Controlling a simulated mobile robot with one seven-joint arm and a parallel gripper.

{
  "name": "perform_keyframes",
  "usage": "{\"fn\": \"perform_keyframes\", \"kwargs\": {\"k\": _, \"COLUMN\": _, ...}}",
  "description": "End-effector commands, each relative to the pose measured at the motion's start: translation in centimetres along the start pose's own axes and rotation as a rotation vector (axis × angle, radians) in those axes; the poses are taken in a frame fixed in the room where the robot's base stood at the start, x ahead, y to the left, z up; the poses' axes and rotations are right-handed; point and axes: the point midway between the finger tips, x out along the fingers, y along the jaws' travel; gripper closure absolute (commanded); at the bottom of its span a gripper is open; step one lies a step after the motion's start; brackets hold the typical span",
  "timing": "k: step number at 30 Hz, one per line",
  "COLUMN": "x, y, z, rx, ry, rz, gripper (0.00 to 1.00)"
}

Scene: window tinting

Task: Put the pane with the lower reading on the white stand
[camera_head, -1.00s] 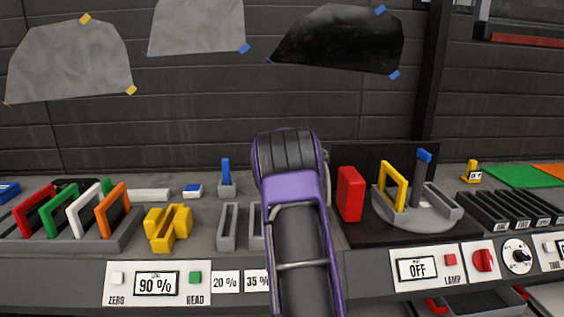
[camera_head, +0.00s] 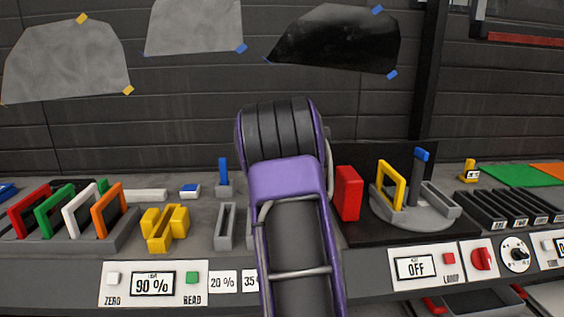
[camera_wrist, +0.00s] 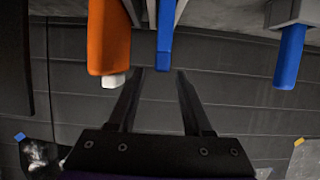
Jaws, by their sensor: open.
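Framed panes in red (camera_head: 29,213), green (camera_head: 55,211), white (camera_head: 84,211) and orange (camera_head: 108,211) stand upright in a grey rack (camera_head: 125,236) at the left. A yellow-framed pane (camera_head: 391,186) stands on a rounded grey holder (camera_head: 418,217) at the right. The left display (camera_head: 153,285) shows 90 %. A low white bar (camera_head: 146,195) lies behind the rack; I cannot tell if it is the white stand. My gripper (camera_wrist: 160,75) is open and empty in the wrist view, near an orange piece (camera_wrist: 110,40) and a blue piece (camera_wrist: 166,38). My arm hides it in the head view.
A yellow slotted block (camera_head: 165,229) and a grey slotted block (camera_head: 226,226) stand near the front edge. A red block (camera_head: 347,193) and a blue-topped post (camera_head: 418,178) are right of my arm. The lamp display (camera_head: 415,267) reads OFF.

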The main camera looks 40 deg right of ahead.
Motion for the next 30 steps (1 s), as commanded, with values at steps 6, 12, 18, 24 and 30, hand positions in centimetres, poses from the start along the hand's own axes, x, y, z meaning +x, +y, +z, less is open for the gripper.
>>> {"fn": "perform_keyframes", "kwargs": {"k": 6, "x": -3.6, "y": -0.1, "z": -0.1, "rx": 0.000, "ry": 0.001, "rz": -0.002, "gripper": 0.50}}
{"fn": "perform_keyframes", "kwargs": {"k": 12, "x": -5.0, "y": 0.0, "z": 0.0, "rx": 0.000, "ry": 0.000, "rz": -0.001, "gripper": 0.50}}
{"fn": "perform_keyframes", "kwargs": {"k": 18, "x": -5.2, "y": 0.0, "z": 0.0, "rx": 0.000, "ry": -0.001, "rz": 0.000, "gripper": 0.50}}
{"fn": "perform_keyframes", "kwargs": {"k": 24, "x": -5.2, "y": 0.0, "z": 0.0, "rx": -0.001, "ry": -0.001, "rz": -0.001, "gripper": 0.50}}
{"fn": "perform_keyframes", "kwargs": {"k": 30, "x": -5.2, "y": -0.1, "z": -0.1, "rx": -0.003, "ry": 0.001, "rz": -0.002, "gripper": 0.50}}
